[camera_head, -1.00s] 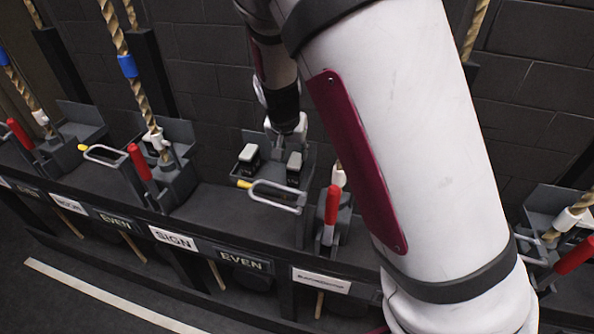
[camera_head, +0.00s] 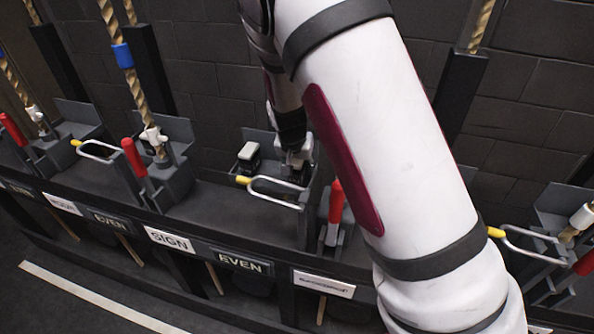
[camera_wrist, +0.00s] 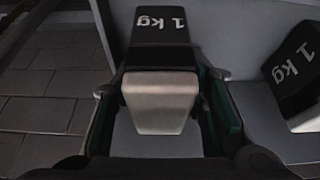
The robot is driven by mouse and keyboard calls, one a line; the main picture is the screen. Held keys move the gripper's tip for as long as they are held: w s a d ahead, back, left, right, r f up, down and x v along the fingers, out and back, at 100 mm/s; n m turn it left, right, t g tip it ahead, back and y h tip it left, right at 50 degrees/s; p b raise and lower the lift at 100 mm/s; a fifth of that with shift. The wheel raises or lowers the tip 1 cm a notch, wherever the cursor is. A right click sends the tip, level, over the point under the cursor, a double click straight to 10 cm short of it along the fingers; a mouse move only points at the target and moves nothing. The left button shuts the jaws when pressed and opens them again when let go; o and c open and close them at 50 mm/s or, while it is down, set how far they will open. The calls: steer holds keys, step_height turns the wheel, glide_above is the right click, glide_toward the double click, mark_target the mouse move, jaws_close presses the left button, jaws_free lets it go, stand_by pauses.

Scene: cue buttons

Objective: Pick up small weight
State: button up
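A small 1 kg weight with a black top and a pale body (camera_wrist: 160,100) lies between the fingers of my gripper (camera_wrist: 165,115) in the wrist view. The fingers stand on both sides of it and look open. A second 1 kg weight (camera_wrist: 293,75) is to the right in the wrist view. In the head view one weight (camera_head: 249,158) shows in the grey tray left of my gripper (camera_head: 297,168). The other weight is mostly hidden there by my gripper.
A U-shaped metal handle with a yellow end (camera_head: 275,190) crosses in front of the weights. A red lever (camera_head: 336,205) stands just to the right. Ropes with red levers stand farther left. A sign reading EVEN (camera_head: 242,262) is on the shelf front.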

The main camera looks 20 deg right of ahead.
jaws_close()
steer(key=shift+r, duration=0.1)
steer(key=shift+w+r, duration=0.1)
